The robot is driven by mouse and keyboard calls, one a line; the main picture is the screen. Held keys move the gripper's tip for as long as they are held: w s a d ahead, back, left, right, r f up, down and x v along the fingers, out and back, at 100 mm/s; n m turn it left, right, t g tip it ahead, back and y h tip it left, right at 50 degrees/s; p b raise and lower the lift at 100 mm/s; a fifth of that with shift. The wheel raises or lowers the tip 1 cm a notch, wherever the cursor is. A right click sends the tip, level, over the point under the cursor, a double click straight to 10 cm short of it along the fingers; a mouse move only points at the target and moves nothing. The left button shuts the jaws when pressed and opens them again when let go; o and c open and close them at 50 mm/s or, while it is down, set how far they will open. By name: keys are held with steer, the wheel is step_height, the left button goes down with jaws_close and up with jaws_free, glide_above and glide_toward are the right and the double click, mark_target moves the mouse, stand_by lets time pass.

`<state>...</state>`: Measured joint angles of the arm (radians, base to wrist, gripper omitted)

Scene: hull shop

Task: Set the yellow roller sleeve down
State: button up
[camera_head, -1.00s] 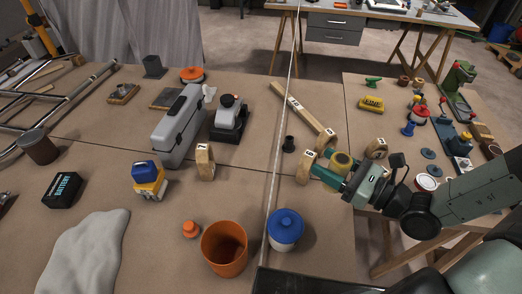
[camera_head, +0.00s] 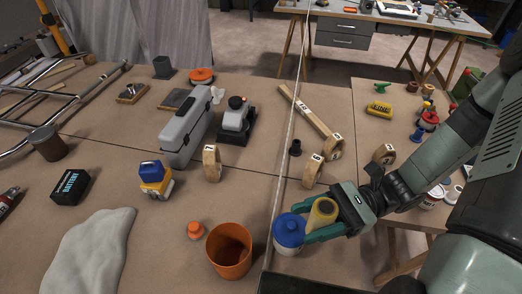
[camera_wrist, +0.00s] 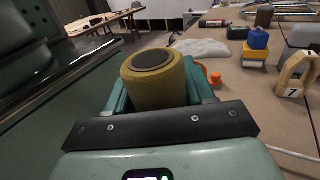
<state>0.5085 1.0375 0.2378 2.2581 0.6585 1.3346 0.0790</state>
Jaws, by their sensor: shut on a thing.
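The yellow roller sleeve (camera_head: 321,215) is held upright between the green fingers of my gripper (camera_head: 318,222), near the front edge of the brown table. In the wrist view the sleeve (camera_wrist: 154,78) fills the space between both fingers, its dark round end facing up. In the head view it is just right of a white tub with a blue lid (camera_head: 290,231), overlapping it in the picture. I cannot tell whether they touch, or how far the sleeve's lower end is from the table.
An orange bucket (camera_head: 229,250) stands left of the tub, with a small orange-capped item (camera_head: 195,230) beside it. Numbered wooden arches (camera_head: 313,171) stand behind my gripper. A taut pale line (camera_head: 290,130) crosses the table. Bare table (camera_head: 250,195) lies behind the bucket.

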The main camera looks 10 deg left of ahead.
steer(key=s+d+f+n+g+h, duration=0.5)
steer(key=d+n+g+h, duration=0.25)
steer(key=n+h, duration=0.2)
steer(key=w+d+f+n+h, duration=0.2)
steer(key=w+d+n+h, duration=0.35)
steer(key=h, duration=0.75)
steer(key=w+d+r+n+t+h, duration=0.1)
steer(key=w+d+n+t+h, duration=0.1)
steer(key=w+n+t+h, duration=0.45)
steer(key=w+d+r+n+t+h, duration=0.2)
steer(key=w+n+t+h, duration=0.2)
steer(key=w+n+t, duration=0.55)
steer(key=w+a+r+n+t+y, duration=0.4)
steer(key=w+a+n+t, duration=0.3)
steer(key=w+a+t, duration=0.7)
steer(key=w+a+r+n+t+y, duration=0.2)
steer(key=w+a+r+n+y, duration=0.15)
steer(key=a+y, duration=0.45)
steer(key=w+a+r+n+t+y, duration=0.3)
steer(key=a+n+y, duration=0.15)
steer(key=a, duration=0.75)
steer(key=shift+n, duration=0.6)
steer(key=shift+s+a+f, duration=0.1)
steer(key=shift+a+f, duration=0.1)
steer(key=shift+f, duration=5.15)
steer(key=shift+s+a+f, duration=0.1)
steer(key=shift+a+f, duration=0.05)
steer(key=shift+f, duration=5.2)
